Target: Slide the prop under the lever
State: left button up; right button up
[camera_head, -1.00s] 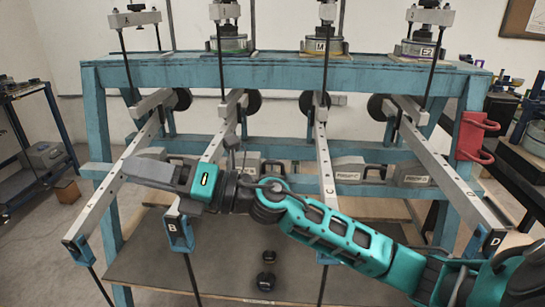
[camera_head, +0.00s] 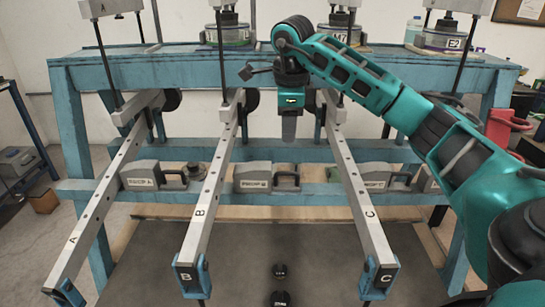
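Grey bar levers A (camera_head: 97,210), B (camera_head: 208,195) and C (camera_head: 358,200) slope down toward me from the blue frame. On the lower blue shelf stand grey block props with handles: prop A (camera_head: 140,168) between levers A and B, a second prop (camera_head: 252,170) between B and C, and a third prop (camera_head: 378,172) right of C. My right gripper (camera_head: 289,138) points down above the second prop's handle (camera_head: 287,182), apart from it. Its fingers show edge-on, so I cannot tell whether they are open. Lever D is hidden behind my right arm. My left gripper is out of view.
Round weights (camera_head: 233,36) stand on the top blue beam (camera_head: 200,68). A red bracket (camera_head: 507,128) is at the right.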

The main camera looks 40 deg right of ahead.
aim_at(286, 174)
jog(key=f, duration=0.4)
jog(key=w+d+f, duration=0.1)
jog(key=f, duration=0.3)
jog(key=f+b, duration=0.1)
jog(key=f, duration=0.3)
jog(key=shift+w+d+f, duration=0.3)
jog(key=shift+w, duration=0.05)
grip_shut()
